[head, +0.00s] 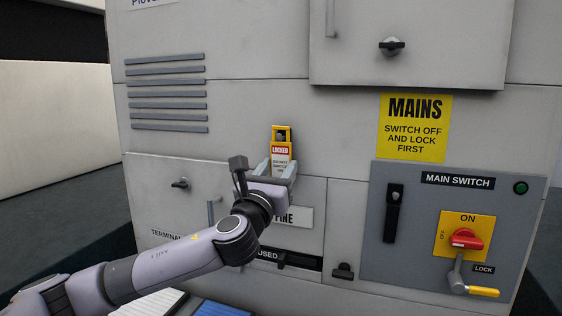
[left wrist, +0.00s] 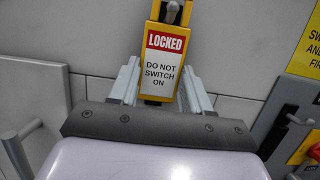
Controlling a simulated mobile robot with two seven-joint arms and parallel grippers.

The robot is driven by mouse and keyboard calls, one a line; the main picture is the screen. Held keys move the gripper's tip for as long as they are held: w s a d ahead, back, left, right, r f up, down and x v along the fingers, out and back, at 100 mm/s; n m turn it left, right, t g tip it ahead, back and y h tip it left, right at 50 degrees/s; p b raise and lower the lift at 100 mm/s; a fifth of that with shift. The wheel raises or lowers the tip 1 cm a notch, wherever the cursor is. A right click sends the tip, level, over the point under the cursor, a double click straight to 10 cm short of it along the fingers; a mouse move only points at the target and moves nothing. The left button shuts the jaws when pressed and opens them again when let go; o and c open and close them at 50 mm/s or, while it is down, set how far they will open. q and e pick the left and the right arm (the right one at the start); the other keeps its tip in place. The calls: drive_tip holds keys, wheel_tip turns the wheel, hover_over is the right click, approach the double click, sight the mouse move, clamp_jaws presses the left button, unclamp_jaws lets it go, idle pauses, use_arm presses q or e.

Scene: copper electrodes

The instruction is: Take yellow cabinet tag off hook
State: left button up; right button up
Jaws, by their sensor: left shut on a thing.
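The yellow cabinet tag (head: 282,150) hangs upright on the grey cabinet front, with a red LOCKED band and a white DO NOT SWITCH ON panel. In the left wrist view the tag (left wrist: 165,52) fills the space between my fingers. The hook (left wrist: 173,8) shows at the tag's top opening, and the tag is still on it. My left gripper (head: 277,168) is shut on the tag's lower part, one finger on each side. My right gripper is out of view.
The main switch panel (head: 380,255) with a red knob (head: 466,239) stands to the right. A yellow MAINS sign (head: 415,128) is above it. Vent slats (head: 166,93) are at upper left. A small handle (head: 181,184) sticks out left of my gripper.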

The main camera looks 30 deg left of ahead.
use_arm(q)
drive_tip(key=shift+s+d, duration=0.25)
drive_tip(key=shift+s, duration=0.75)
drive_tip(key=shift+s+d, duration=0.2)
drive_tip(key=shift+s, duration=0.8)
drive_tip(key=s, duration=0.2)
drive_tip(key=s+d, duration=0.1)
drive_tip(key=s, duration=0.2)
drive_tip(key=shift+d, duration=0.1)
